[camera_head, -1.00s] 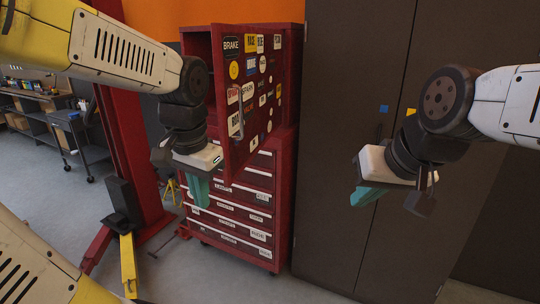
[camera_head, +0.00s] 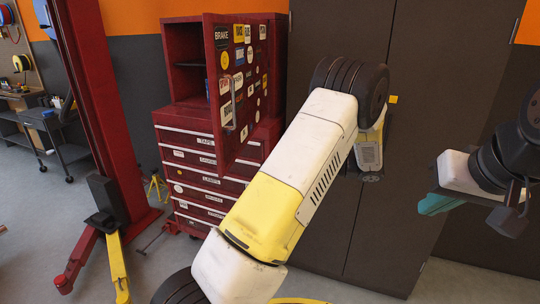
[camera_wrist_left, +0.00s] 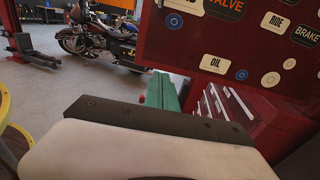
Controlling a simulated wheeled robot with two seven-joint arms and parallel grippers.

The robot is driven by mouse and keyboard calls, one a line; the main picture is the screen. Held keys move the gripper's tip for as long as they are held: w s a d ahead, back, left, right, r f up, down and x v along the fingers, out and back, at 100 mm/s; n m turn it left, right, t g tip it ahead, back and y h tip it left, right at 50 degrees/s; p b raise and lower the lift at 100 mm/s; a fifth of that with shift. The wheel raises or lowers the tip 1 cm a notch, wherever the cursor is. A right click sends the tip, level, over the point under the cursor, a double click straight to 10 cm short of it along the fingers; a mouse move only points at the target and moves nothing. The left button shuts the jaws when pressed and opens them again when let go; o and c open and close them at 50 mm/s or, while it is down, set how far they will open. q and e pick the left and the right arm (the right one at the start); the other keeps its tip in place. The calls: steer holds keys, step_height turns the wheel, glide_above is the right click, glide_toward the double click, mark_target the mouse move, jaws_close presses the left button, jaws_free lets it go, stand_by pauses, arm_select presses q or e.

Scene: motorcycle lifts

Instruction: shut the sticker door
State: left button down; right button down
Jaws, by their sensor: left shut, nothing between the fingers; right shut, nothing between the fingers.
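The sticker door (camera_head: 246,80) is a red panel covered in stickers on the upper part of the red tool cabinet. It stands open, swung out toward me, with a handle near its left edge and the dark compartment showing at its left. In the left wrist view the sticker door (camera_wrist_left: 190,40) fills the upper right. My left gripper (camera_wrist_left: 163,92) shows its green fingers there, shut and empty, low in front of the door; contact cannot be told. In the head view my left gripper is hidden. My right gripper (camera_head: 435,204) is shut and empty at the far right, away from the door.
Red drawers (camera_head: 205,170) sit below the door. A dark tall cabinet (camera_head: 330,220) stands right of them. A red lift post (camera_head: 95,110) with a yellow arm stands at the left. A motorcycle (camera_wrist_left: 100,40) shows behind in the left wrist view.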

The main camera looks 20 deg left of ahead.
mark_target(231, 155)
arm_select(q)
steer(key=a, duration=1.3)
steer(key=shift+s+a+f, duration=0.1)
steer(key=shift+s, duration=0.3)
